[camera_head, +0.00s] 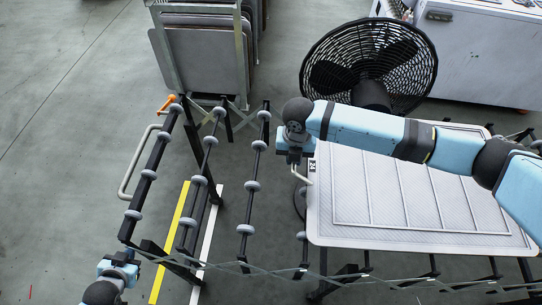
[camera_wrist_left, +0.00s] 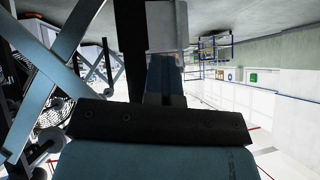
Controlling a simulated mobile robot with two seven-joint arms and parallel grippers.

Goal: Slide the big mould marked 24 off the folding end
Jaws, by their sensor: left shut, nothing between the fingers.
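The big mould (camera_head: 425,180) is a pale grey flat panel with a raised inner outline, lying on the roller frame at the right of the head view. A small dark label, seemingly marked 24 (camera_head: 312,166), is at its left edge. The folding end (camera_head: 208,143) is the run of black bars with grey rollers to its left. My right gripper (camera_head: 295,158) is at the mould's left edge, beside a pale bent handle (camera_head: 300,175); its fingers are too small to judge. My left gripper (camera_head: 127,257) is shut and empty, near the folding end's near left corner.
A black fan (camera_head: 370,65) stands behind the mould. A rack of grey panels (camera_head: 205,45) stands behind the folding end, and a white cabinet (camera_head: 490,50) at back right. A pale side handle (camera_head: 128,180) and orange lever (camera_head: 167,103) are at the folding end's left.

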